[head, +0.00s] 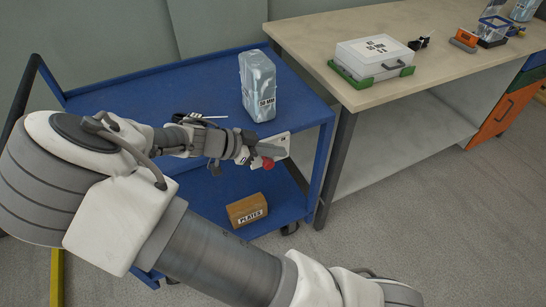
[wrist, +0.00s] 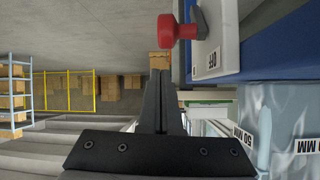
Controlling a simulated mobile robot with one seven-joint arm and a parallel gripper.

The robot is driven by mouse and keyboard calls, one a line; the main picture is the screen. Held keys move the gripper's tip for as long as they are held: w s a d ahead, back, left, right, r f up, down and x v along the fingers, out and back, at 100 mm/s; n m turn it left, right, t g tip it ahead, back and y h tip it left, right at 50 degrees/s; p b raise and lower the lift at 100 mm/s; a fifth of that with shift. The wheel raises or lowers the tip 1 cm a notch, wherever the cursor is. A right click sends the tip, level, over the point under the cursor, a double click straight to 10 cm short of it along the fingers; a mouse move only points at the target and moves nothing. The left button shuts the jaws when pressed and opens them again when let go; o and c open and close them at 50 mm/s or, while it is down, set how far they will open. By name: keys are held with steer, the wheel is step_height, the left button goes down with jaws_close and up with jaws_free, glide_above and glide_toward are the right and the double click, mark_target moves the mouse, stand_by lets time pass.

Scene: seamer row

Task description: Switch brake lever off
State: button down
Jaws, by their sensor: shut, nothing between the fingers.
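The brake lever has a red knob (wrist: 177,29) on a dark stem, mounted on a pale plate (wrist: 228,42) at the blue cart's side. In the wrist view an OFF label shows on the plate, below the lever; the lever is not over that label. In the head view the red knob (head: 267,162) shows at the cart's front right corner, against the plate (head: 274,146). My gripper (wrist: 161,73) is shut and empty. Its fingertips are close to the knob, just below it in the wrist view; I cannot tell whether they touch. In the head view my gripper (head: 250,158) is partly hidden.
The blue cart (head: 210,82) bears a wrapped block (head: 258,85) marked 50 MM near my wrist. A brown PLATES box (head: 247,209) lies on its lower shelf. A workbench (head: 330,37) with a white case (head: 374,57) stands at the right.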

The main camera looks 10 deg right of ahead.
steer(key=p+v, duration=0.2)
steer(key=v, duration=0.7)
steer(key=shift+a+r, duration=0.25)
steer(key=shift+r, duration=0.05)
steer(key=shift+s, duration=0.1)
steer(key=s+d+r+n+t+y, duration=0.1)
steer(key=s+d+r+n+y, duration=0.55)
steer(key=s+r+n, duration=0.2)
steer(key=s+d+r+n+t+y, duration=0.2)
steer(key=s+d+r+n+y, duration=0.3)
steer(key=s+d+r+n, duration=0.4)
step_height(320, 180, up, 13)
steer(key=a+m+p, duration=0.1)
steer(key=p, duration=1.2)
steer(key=shift+s+a+r+p, duration=0.15)
steer(key=shift+s+r+p, duration=0.15)
steer(key=shift+s, duration=0.15)
